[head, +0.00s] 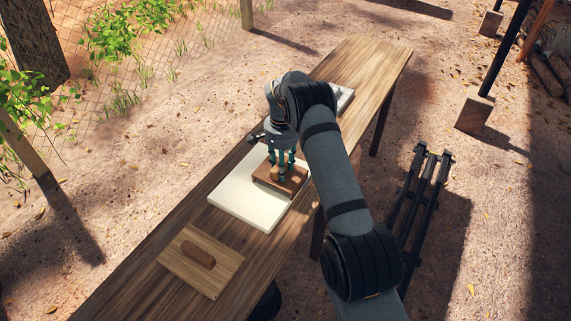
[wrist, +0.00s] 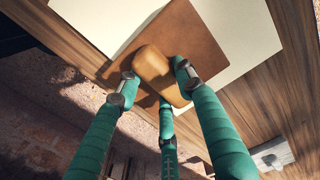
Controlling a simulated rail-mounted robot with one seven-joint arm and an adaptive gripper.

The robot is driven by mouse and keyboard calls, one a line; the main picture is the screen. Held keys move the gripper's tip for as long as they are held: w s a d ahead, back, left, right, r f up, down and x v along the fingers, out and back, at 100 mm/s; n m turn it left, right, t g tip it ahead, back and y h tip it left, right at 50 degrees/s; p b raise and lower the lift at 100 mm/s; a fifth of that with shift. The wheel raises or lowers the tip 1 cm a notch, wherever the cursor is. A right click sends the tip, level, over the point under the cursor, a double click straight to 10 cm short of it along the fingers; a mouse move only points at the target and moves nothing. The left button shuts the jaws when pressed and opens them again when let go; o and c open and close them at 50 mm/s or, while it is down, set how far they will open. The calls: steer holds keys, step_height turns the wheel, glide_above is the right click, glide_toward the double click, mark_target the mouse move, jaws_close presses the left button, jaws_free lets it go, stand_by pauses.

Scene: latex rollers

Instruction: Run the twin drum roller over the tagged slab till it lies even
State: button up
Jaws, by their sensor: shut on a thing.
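A cream slab (head: 240,203) lies flat on the wooden table, and it also shows in the wrist view (wrist: 92,20). No tag can be made out on it. My gripper (head: 283,172) has teal fingers and is shut on the rounded tan handle (wrist: 152,68) of a brown board (head: 277,184). That board is over the slab's right part and looks flat against it, though my fingers hide some of it. In the wrist view the fingers (wrist: 158,88) sit around the handle. I cannot make out a twin drum roller in either view.
A lighter wooden board with a handle (head: 201,262) lies on the table's near end. A grey object (head: 345,98) stands farther along the table (head: 375,65), partly behind my arm. A black rail frame (head: 420,190) is on the ground to the right.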

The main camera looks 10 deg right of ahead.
steer(key=shift+s+a+f+b, duration=0.1)
steer(key=shift+s+a+b, duration=1.05)
steer(key=shift+s, duration=0.35)
steer(key=shift+s+a+f+b, duration=0.1)
steer(key=shift+s+a+b, duration=0.9)
steer(key=shift+s+a, duration=0.35)
steer(key=shift+s+a+r+b, duration=0.2)
steer(key=shift+s+a+b, duration=0.55)
steer(key=shift+s, duration=0.4)
steer(key=shift+s+a+f+b, duration=0.15)
steer(key=shift+s+a+b, duration=0.95)
steer(key=shift+s+a, duration=0.15)
steer(key=shift+s, duration=0.3)
step_height(320, 180, up, 5)
steer(key=p, duration=0.3)
steer(key=shift+p, duration=0.4)
